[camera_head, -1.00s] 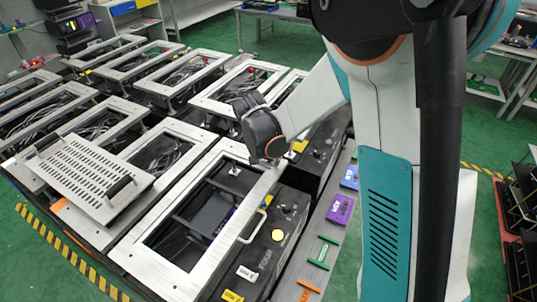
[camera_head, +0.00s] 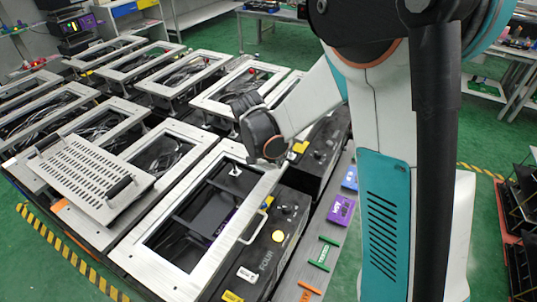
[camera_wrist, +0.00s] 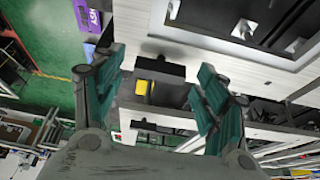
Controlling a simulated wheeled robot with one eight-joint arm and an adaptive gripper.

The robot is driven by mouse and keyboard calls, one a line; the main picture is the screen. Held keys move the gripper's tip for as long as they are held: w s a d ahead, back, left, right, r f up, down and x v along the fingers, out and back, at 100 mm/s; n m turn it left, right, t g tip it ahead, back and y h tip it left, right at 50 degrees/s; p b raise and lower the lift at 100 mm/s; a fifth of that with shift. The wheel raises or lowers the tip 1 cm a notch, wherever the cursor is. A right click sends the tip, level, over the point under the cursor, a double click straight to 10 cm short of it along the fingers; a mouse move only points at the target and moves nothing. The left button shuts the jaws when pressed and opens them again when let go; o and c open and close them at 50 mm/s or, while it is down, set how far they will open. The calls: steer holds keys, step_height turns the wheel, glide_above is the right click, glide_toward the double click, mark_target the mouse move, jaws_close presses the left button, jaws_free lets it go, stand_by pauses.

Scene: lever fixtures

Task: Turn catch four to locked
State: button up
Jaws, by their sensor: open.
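The fixture marked FOUR (camera_head: 267,262) stands front and centre in the head view, with a pale metal frame around a dark recess. Its black side panel carries a curved silver handle (camera_head: 254,226), a small dark knob (camera_head: 288,209) and a yellow round button (camera_head: 278,236). I cannot tell which part is the catch or how it is set. My gripper is over the far right corner of this frame in the head view, fingertips not clear there. In the wrist view my gripper (camera_wrist: 160,92) is open and empty, its teal fingers either side of a black block with a yellow patch (camera_wrist: 145,87).
Several similar framed fixtures fill the bench to the left and behind. A slotted metal plate with black grips (camera_head: 90,172) lies at the left. Purple (camera_head: 341,210) and green (camera_head: 323,252) labelled pieces lie along the grey right-hand strip. Green floor is open beyond.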

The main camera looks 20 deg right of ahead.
steer(key=v, duration=1.2)
steer(key=shift+s, duration=0.1)
steer(key=s+d+r+n+t+y, duration=0.1)
steer(key=s+n, duration=0.3)
steer(key=s, duration=0.7)
steer(key=s+d+r+n+t+y, duration=0.2)
steer(key=s+d+r+n+t, duration=0.1)
steer(key=s, duration=0.8)
steer(key=shift+r+n, duration=0.6)
steer(key=shift+n, duration=0.5)
